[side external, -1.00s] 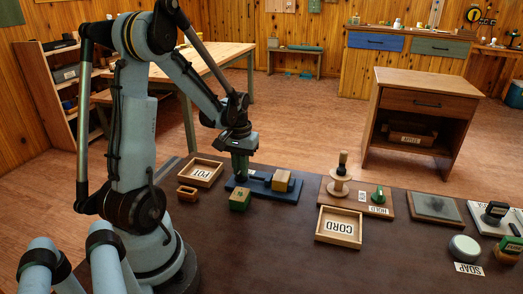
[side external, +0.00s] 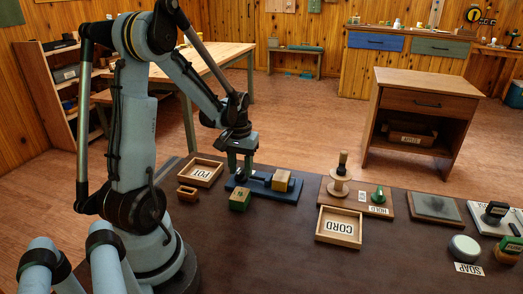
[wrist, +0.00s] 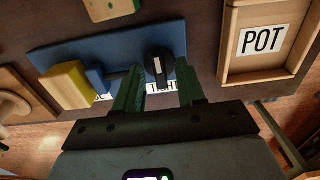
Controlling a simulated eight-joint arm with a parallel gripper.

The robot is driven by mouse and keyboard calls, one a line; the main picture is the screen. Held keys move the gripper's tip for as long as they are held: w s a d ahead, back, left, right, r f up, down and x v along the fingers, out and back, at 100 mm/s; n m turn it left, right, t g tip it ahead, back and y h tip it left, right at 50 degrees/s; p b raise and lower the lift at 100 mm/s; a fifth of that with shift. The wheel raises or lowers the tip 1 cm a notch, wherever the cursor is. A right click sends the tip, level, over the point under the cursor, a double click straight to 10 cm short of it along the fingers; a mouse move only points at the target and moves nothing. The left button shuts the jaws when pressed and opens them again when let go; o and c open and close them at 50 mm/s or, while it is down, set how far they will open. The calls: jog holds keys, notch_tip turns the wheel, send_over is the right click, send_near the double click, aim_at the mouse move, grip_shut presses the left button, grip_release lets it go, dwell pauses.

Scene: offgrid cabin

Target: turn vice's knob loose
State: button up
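The vice is a blue base, shown in the side view (side external: 285,194) and in the wrist view (wrist: 70,50), with a yellowish block (wrist: 66,86) at one end. Its knob (wrist: 159,63) is dark with a pale pointer stripe, which runs roughly up and down in the wrist view. A label reading "TIGHT" (wrist: 165,88) lies by the knob, partly hidden by my fingers. My gripper, shown in the side view (side external: 240,176) and in the wrist view (wrist: 160,72), points down over the vice's left end. Its green fingers are apart, on either side of the knob. I cannot tell whether either touches it.
A tray labelled POT (side external: 201,172) stands beside the vice at the back left. A green-and-wood block (side external: 240,200) sits close in front. A tray labelled CORD (side external: 339,227) and a board with a spool (side external: 339,188) stand to the right. The front middle of the table is clear.

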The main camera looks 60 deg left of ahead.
aim_at(241, 170)
notch_tip(241, 170, up, 12)
dwell(0.7)
jog(key=w+d+m+t, duration=0.1)
jog(key=d+m+t, duration=0.6)
jog(key=d, duration=1.5)
jog(key=shift+w+d+f+m, duration=0.2)
jog(key=shift+d+f+m, duration=0.2)
jog(key=shift+m, duration=0.7)
